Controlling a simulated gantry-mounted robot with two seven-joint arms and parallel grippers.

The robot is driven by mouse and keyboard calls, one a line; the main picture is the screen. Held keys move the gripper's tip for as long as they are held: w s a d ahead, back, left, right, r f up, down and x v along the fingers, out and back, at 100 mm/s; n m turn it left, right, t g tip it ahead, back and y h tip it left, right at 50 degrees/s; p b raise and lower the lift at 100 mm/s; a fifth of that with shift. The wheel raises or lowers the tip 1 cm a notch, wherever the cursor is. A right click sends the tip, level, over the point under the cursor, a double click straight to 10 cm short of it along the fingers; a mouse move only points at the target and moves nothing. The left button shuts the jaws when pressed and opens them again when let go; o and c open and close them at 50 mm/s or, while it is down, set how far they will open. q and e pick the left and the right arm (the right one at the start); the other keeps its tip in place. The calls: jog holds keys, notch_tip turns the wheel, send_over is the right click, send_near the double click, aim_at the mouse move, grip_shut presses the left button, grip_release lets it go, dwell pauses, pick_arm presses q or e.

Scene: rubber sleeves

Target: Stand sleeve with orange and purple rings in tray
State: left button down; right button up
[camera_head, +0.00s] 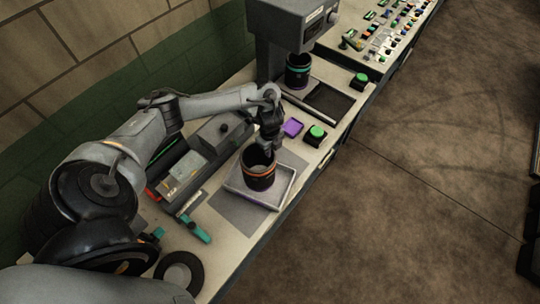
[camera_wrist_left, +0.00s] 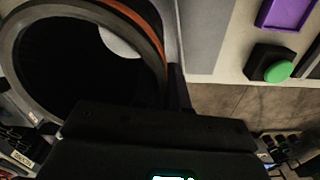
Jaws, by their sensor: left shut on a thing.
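The dark sleeve (camera_head: 258,179) with an orange ring near its top and a purple ring lower down stands upright within the rim of the light tray (camera_head: 231,188) in the head view. My left gripper (camera_head: 262,150) is shut on the sleeve's far upper wall. In the left wrist view the sleeve's open mouth (camera_wrist_left: 158,72) and orange band fill the upper left. Whether its base rests fully on the tray floor is hard to see. My right gripper is not in view.
Another dark sleeve with a teal ring (camera_head: 298,70) stands under the grey machine (camera_head: 285,25). A purple dish (camera_head: 292,127) and a green button (camera_head: 316,134) lie beyond the tray. A teal-handled tool (camera_head: 195,229) and a black ring (camera_head: 180,274) lie nearer.

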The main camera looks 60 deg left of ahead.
pick_arm(q)
notch_tip(320, 180, down, 4)
jog(key=shift+r, duration=0.1)
jog(key=shift+f, duration=0.25)
jog(key=c, duration=1.1)
grip_release()
jog(key=shift+c, duration=0.2)
jog(key=shift+r, duration=0.15)
